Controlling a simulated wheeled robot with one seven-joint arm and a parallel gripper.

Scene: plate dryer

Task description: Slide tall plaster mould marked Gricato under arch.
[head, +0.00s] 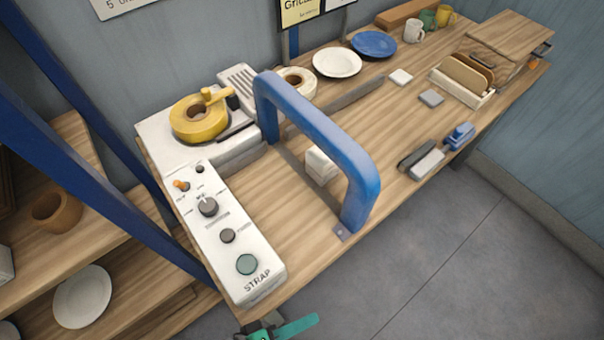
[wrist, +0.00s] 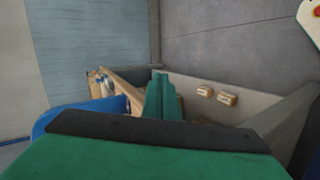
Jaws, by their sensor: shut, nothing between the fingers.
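A blue arch (head: 322,133) stands across the wooden bench beside the white control box. A small white block (head: 320,166), which may be the plaster mould, shows through the arch's opening near the arch line. I cannot read a mark on it or tell whether any of it is under the bar. My teal gripper (head: 298,327) is at the bottom edge of the head view, low in front of the bench and apart from arch and block. In the wrist view my gripper's green fingers (wrist: 163,98) are together and empty, with a blue shape at left.
The white control box (head: 225,235) marked STRAP and a yellow strap reel (head: 198,118) stand left of the arch. Plates, cups, a rack (head: 462,82), a dark-handled item (head: 417,155) and a blue tool (head: 459,136) lie farther right.

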